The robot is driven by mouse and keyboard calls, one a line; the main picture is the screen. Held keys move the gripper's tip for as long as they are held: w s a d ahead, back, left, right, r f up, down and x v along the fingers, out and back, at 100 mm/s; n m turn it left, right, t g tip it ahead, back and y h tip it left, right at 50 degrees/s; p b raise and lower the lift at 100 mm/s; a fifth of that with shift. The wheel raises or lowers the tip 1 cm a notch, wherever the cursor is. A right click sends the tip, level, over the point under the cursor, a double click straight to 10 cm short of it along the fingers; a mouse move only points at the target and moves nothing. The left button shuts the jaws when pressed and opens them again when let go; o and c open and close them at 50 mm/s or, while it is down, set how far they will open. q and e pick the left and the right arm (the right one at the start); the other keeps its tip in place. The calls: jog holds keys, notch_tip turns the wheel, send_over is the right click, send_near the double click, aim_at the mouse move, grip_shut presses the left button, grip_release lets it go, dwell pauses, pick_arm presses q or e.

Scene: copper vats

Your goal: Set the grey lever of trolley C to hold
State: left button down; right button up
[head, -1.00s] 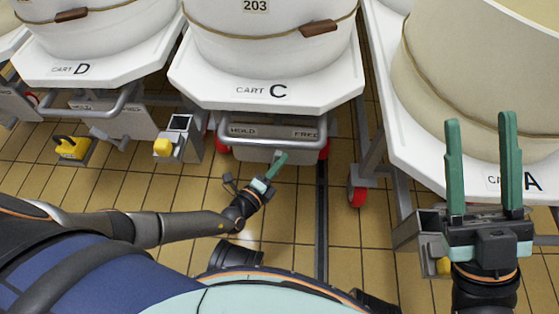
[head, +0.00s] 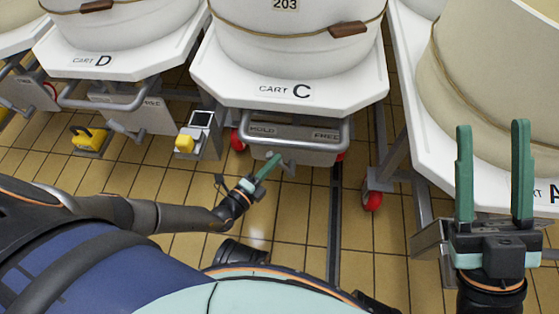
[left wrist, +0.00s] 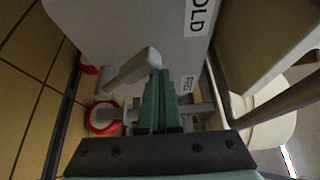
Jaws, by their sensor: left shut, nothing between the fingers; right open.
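Trolley C (head: 235,90) stands at the centre of the head view, with a panel (head: 294,146) below its deck marked HOLD on the left and FREE on the right. My left gripper (head: 275,160) is shut and empty below the panel. Its fingertips (left wrist: 158,76) are right at the lever's end; I cannot tell whether they touch. The lever's setting is unclear. My right gripper (head: 494,130) is open and empty beside trolley A.
Trolley D (head: 55,50) stands to the left, trolley A (head: 440,145) to the right. A grey post with a yellow part (head: 185,144) stands between D and C.

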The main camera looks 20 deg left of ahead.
pick_arm(q)
jog(key=shift+s+a+f, duration=0.1)
jog(key=shift+a+f, duration=0.1)
jog(key=shift+a, duration=0.1)
jog(key=shift+a+f, duration=0.15)
jog(key=shift+a, duration=0.15)
jog(key=p+v, duration=0.2)
jog(key=v, duration=1)
jog(key=shift+s+d, duration=0.25)
jog(key=shift+d, duration=0.15)
